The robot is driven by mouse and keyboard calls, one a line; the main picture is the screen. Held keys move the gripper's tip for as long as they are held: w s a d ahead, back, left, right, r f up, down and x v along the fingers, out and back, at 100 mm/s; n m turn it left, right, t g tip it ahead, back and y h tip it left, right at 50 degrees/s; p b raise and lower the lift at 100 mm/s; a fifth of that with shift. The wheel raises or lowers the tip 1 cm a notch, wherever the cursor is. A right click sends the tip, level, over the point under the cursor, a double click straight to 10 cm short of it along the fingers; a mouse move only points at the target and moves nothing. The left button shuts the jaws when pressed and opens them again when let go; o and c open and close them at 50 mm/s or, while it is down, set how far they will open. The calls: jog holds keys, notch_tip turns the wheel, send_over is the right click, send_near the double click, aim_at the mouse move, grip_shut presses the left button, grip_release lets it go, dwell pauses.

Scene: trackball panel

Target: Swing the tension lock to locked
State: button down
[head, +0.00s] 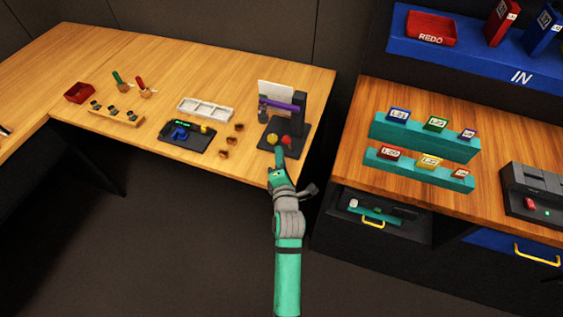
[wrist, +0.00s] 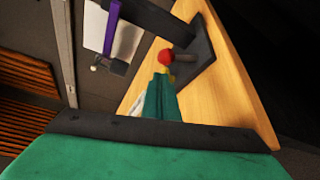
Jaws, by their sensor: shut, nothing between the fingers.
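A dark fixture (head: 299,112) with a purple bar and a white sheet stands near the right end of the wooden table. On its dark base (head: 296,149) are a yellow knob (head: 272,138) and a red knob (head: 286,140). In the wrist view the red knob (wrist: 165,57) sits by a grey stem (wrist: 186,57); I take this as the tension lock lever, though no label is readable. My gripper (head: 279,150) is shut and empty at the front of the base. Its fingertips (wrist: 161,77) appear just short of the red knob; contact cannot be told. They partly hide something yellow.
Left of the fixture lie several small brown pieces (head: 225,153), a white divided tray (head: 205,109) and a black tray (head: 187,137) with coloured parts. A right-hand counter holds teal racks (head: 424,138) of labelled blocks. The table's front edge is below my gripper.

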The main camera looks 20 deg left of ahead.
aim_at(290, 145)
jog(key=shift+x, duration=2.3)
jog(key=shift+w, duration=0.15)
